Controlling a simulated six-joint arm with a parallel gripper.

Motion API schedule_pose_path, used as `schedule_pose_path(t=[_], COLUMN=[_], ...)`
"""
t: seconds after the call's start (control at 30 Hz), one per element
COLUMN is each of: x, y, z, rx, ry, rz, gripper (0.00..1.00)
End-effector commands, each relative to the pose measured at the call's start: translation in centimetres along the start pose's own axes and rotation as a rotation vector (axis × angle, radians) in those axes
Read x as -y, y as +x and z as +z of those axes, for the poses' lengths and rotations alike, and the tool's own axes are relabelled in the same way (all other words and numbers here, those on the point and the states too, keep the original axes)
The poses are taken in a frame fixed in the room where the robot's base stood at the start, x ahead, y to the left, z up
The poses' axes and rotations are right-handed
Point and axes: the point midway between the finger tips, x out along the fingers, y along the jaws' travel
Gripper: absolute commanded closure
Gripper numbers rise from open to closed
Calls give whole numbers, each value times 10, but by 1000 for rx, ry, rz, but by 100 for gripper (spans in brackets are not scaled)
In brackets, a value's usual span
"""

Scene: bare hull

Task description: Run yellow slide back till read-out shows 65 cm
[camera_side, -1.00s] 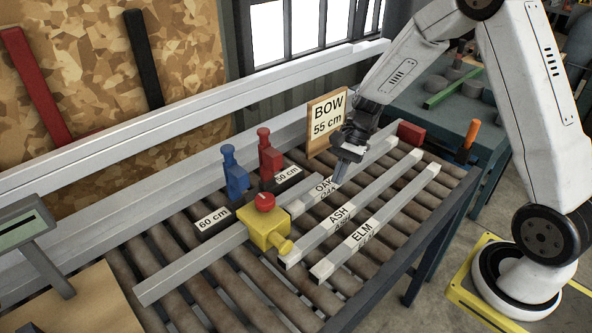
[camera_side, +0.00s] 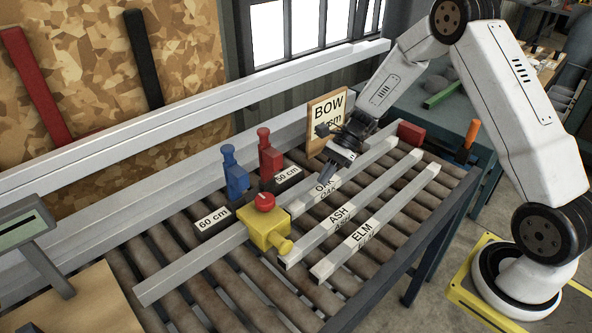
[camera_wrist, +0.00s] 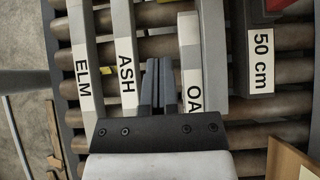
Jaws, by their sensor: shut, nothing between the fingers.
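The yellow slide (camera_side: 264,234), a block with a red knob on top and a yellow knob at its front, sits on a grey rail (camera_side: 190,268) over the rollers. The read-out (camera_side: 22,231) stands at the far left, seen at a steep angle; I cannot read any figure on it. My gripper (camera_side: 328,178) is shut and empty, just above the bar marked OAK, up and right of the slide and apart from it. In the wrist view my shut fingers (camera_wrist: 158,85) lie between the ASH bar (camera_wrist: 125,65) and the OAK bar (camera_wrist: 190,60).
A blue stop (camera_side: 236,178) by the 60 cm label and a red stop (camera_side: 269,158) by the 50 cm label stand behind the slide. The ELM bar (camera_side: 380,220) lies in front. A BOW sign (camera_side: 326,115) stands behind my gripper, which partly hides its lower line.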

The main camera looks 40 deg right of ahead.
Motion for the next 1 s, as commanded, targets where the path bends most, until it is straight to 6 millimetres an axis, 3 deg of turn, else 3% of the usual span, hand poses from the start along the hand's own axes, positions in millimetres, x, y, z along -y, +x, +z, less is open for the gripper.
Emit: schedule_pose_path(t=[0.5, 0.7, 1.0], x=[-1, 0, 0], y=[78, 96, 106], z=[0, 18, 28], rx=[0, -1, -1], ry=[0, -2, -1], rz=[3, 3, 1], gripper=[100, 100, 100])
